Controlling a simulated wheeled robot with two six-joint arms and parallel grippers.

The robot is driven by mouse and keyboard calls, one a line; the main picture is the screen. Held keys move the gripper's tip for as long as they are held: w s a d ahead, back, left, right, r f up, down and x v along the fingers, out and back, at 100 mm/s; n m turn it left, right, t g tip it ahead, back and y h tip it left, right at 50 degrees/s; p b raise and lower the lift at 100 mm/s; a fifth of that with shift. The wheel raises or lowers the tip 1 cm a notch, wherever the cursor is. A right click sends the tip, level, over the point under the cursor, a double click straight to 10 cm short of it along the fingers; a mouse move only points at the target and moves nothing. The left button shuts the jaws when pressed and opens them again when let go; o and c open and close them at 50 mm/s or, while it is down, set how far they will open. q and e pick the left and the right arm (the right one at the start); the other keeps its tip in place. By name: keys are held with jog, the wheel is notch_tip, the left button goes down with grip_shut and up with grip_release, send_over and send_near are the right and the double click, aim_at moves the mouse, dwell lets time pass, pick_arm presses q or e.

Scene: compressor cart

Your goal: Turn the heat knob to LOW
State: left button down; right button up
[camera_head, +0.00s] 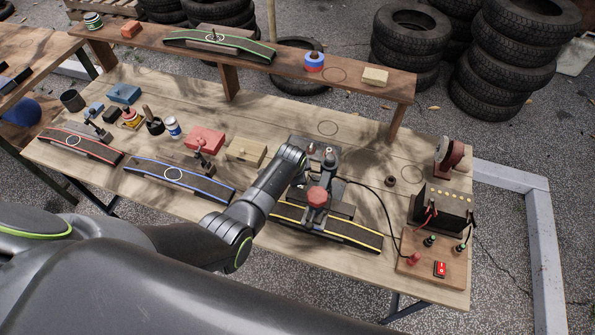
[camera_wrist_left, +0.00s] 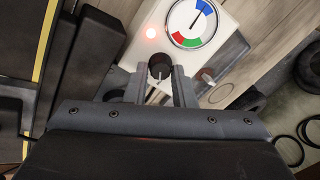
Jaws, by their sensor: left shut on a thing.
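The black heat knob (camera_wrist_left: 160,62) with a white pointer line sits on a white panel (camera_wrist_left: 133,52) in the left wrist view. The pointer line points roughly toward the bottom of that view. My left gripper (camera_wrist_left: 160,73) is shut on the knob, with one finger on each side of it. A red lamp (camera_wrist_left: 150,32) on the panel glows. In the head view my left arm hides most of the panel. No LOW mark is readable. My right gripper is not in view.
A yellow-edged black strip (camera_head: 355,232) lies in front of the working area. To the right is a wooden board (camera_head: 435,268) with a red switch (camera_head: 440,269) and cables. A raised shelf (camera_head: 240,62) runs behind. Blocks and tools crowd the table's left side.

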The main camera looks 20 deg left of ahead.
pick_arm(q)
jog(key=c, duration=1.2)
grip_release()
jog(key=shift+c, duration=0.2)
jog(key=shift+r, duration=0.15)
jog(key=shift+s+r, duration=0.25)
jog(key=shift+r, duration=0.35)
jog(key=v, duration=1.6)
jog(key=shift+f, duration=0.15)
